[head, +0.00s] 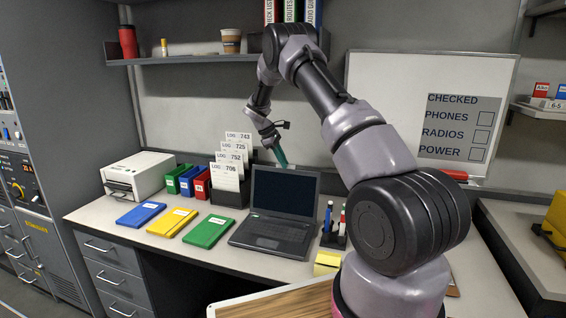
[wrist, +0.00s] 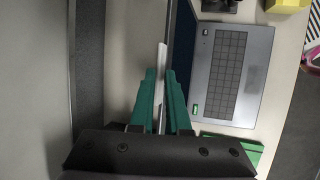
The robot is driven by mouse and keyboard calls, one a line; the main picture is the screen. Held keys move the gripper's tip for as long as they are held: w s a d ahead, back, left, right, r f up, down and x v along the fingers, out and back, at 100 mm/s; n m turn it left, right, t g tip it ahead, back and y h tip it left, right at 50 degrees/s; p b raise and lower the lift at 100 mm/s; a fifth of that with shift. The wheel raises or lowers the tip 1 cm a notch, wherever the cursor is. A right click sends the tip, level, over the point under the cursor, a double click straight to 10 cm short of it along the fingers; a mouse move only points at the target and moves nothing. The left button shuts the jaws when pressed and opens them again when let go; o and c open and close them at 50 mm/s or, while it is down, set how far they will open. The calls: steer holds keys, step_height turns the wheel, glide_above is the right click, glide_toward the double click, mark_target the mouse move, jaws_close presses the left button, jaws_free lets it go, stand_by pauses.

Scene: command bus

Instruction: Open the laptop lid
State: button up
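The laptop (head: 270,235) sits on the desk with its lid (head: 285,192) raised, dark screen facing forward and leaning slightly back. A small pale tab (head: 287,167) shows at the lid's top edge. My gripper (head: 280,158) reaches down from above and behind to that edge, its teal fingers by the tab. In the wrist view the fingers (wrist: 161,75) are close together on either side of the pale tab (wrist: 161,58), seen nearly edge-on. I cannot tell whether they grip it. The keyboard base (wrist: 232,70) is right of the lid in that view.
Blue, yellow and green binders (head: 208,231) lie left of the laptop. A log file rack (head: 229,190) stands behind left, a pen holder (head: 334,238) to the right. A shelf (head: 200,58) and whiteboard (head: 430,75) are on the wall behind.

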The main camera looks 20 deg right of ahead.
steer(key=v, duration=1)
steer(key=shift+r, duration=0.4)
steer(key=shift+a, duration=0.1)
steer(key=s+r+m+t+y, duration=0.35)
steer(key=s+r+m, duration=0.35)
steer(key=s+r, duration=1.25)
steer(key=s+a+m+t+y, duration=0.2)
steer(key=s+m, duration=0.1)
steer(key=s, duration=0.9)
steer(key=s+a+r+m+t+y, duration=0.1)
steer(key=s+m, duration=0.3)
steer(key=s, duration=0.8)
steer(key=shift+s+a+r+t+y, duration=0.25)
steer(key=shift+s+a+t+y, duration=0.15)
steer(key=shift+t, duration=0.35)
